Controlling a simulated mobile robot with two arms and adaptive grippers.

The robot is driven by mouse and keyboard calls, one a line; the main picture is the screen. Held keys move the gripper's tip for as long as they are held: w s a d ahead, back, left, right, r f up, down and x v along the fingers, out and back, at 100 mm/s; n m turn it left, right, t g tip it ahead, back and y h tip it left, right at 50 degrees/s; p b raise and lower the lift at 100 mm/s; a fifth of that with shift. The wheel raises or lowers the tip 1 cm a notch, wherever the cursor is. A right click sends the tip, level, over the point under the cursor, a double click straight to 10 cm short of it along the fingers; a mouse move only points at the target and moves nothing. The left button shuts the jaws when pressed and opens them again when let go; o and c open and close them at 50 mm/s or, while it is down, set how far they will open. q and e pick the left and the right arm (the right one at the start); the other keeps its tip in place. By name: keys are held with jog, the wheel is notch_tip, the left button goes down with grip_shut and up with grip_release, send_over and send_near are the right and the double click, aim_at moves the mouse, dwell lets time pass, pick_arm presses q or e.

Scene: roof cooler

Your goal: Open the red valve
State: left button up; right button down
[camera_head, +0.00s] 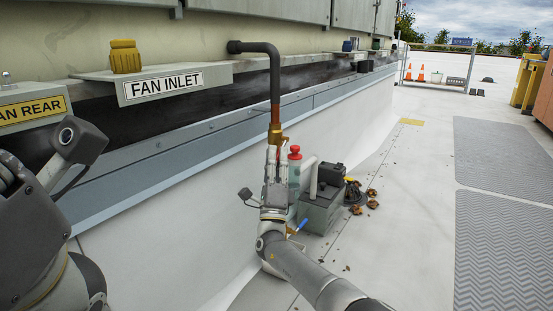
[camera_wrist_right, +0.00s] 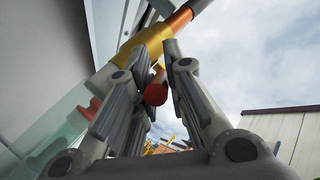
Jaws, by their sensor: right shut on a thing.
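A dark pipe (camera_head: 275,75) bends down from the wall into a copper section and a brass valve body (camera_head: 276,132). My right gripper (camera_head: 276,160) is upright just under the brass body. In the right wrist view, its two fingers (camera_wrist_right: 157,75) are closed around a small red valve handle (camera_wrist_right: 156,93), below the brass pipe (camera_wrist_right: 145,45).
A red-topped canister (camera_head: 295,153) stands close behind my right gripper, beside a grey-green pump box (camera_head: 321,210). Brown leaves (camera_head: 372,204) lie on the roof. The roof to the right is open, with grey mats (camera_head: 500,250).

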jog(key=c, duration=1.5)
grip_release()
jog(key=shift+o, duration=0.2)
jog(key=shift+s+f, duration=0.1)
jog(key=v, duration=1.2)
jog(key=shift+c, duration=0.2)
